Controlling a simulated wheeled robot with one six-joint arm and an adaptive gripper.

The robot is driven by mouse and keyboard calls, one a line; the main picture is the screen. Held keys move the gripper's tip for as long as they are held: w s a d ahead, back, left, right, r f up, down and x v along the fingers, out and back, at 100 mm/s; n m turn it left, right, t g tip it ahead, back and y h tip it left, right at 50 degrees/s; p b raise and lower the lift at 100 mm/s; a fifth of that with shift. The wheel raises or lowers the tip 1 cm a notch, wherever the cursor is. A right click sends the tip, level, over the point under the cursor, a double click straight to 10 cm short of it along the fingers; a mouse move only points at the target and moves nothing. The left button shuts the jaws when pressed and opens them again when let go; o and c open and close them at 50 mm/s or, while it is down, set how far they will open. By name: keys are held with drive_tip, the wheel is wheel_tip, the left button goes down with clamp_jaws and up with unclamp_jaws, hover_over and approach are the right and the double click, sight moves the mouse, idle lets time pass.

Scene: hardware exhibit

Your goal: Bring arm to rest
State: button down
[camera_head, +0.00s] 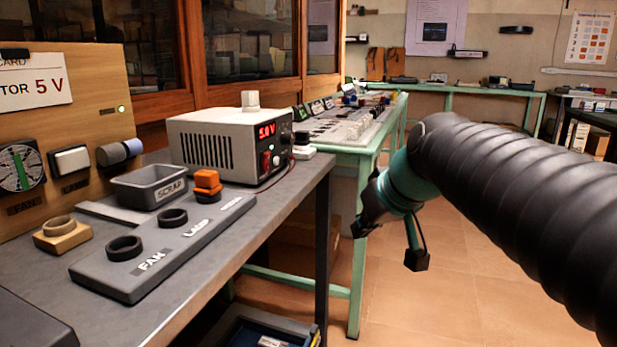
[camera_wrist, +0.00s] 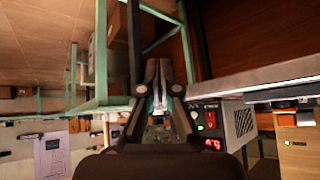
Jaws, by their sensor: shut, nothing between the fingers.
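My arm, in a ribbed black sleeve, reaches in from the right in the head view. Its teal and black end, my gripper (camera_head: 362,227), hangs in the air over the aisle, to the right of the grey workbench (camera_head: 60,285). In the wrist view my gripper (camera_wrist: 160,68) has its two fingers close together with nothing between them. It is apart from the bench and everything on it.
A power supply (camera_head: 230,143) reading 5.0 stands at the bench's right end. A scrap bin (camera_head: 150,187), an orange block (camera_head: 207,180) and a labelled holder (camera_head: 165,247) sit nearby. A green-framed table (camera_head: 362,150) stands behind. The tiled floor (camera_head: 470,290) below my arm is open.

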drive_tip(key=s+d+f+m+h+p, duration=0.1)
drive_tip(key=s+d+f, duration=0.1)
drive_tip(key=s, duration=0.4)
drive_tip(key=s+d+f+m+h+p, duration=0.1)
drive_tip(key=s+d+f+p, duration=0.1)
drive_tip(key=s+f, duration=0.3)
drive_tip(key=s+d+f+m+g+h+p, duration=0.1)
drive_tip(key=s+d+f, duration=0.1)
drive_tip(key=s, duration=0.5)
drive_tip(key=shift+d+f+m, duration=0.25)
drive_tip(key=shift+f+m, duration=0.05)
drive_tip(key=shift+f, duration=0.45)
